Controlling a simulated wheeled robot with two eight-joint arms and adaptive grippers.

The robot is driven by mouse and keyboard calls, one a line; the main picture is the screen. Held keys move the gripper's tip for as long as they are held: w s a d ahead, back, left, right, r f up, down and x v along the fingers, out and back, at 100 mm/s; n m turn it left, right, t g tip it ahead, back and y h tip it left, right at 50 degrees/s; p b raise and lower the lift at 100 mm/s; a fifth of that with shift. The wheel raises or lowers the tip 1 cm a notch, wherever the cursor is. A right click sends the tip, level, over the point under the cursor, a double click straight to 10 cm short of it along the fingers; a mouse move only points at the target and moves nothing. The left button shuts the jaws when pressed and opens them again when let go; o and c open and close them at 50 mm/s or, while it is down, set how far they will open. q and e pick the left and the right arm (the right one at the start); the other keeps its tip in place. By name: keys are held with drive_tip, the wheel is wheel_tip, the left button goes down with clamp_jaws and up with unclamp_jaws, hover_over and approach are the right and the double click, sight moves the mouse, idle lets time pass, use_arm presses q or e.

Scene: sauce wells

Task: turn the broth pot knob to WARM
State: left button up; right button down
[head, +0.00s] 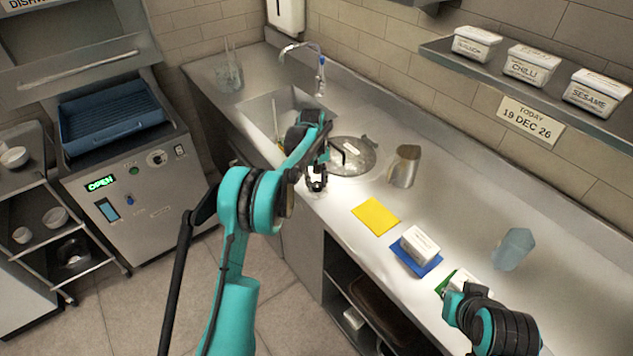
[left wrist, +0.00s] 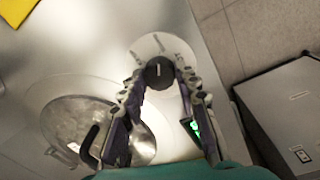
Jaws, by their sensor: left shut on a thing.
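The broth pot (head: 351,157) is set in the steel counter with a lid and black handle on it. Its lid also shows in the left wrist view (left wrist: 85,125). The round black knob (left wrist: 159,72) sits on a pale dial plate with a light pointer line and small marks that I cannot read. My left gripper (head: 317,184) is at the counter's front edge beside the pot. In the left wrist view its fingertips (left wrist: 158,75) are shut on the knob from both sides. My right gripper (head: 455,300) is by the green mat at the lower right; its fingers are unclear.
A yellow mat (head: 376,215), a blue mat (head: 404,259) with a white tub (head: 420,243) and a metal jug (head: 404,166) are on the counter. A sink (head: 262,112) lies behind the pot. A clear container (head: 513,248) stands at the right.

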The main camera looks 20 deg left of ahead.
sight(315, 185)
idle(0.3)
use_arm(q)
drive_tip(key=o, duration=1.2)
drive_tip(key=shift+c, duration=0.2)
wheel_tip(315, 185, up, 12)
drive_tip(key=shift+s+a, duration=0.15)
drive_tip(key=shift+a, duration=0.1)
drive_tip(key=shift+s, duration=0.1)
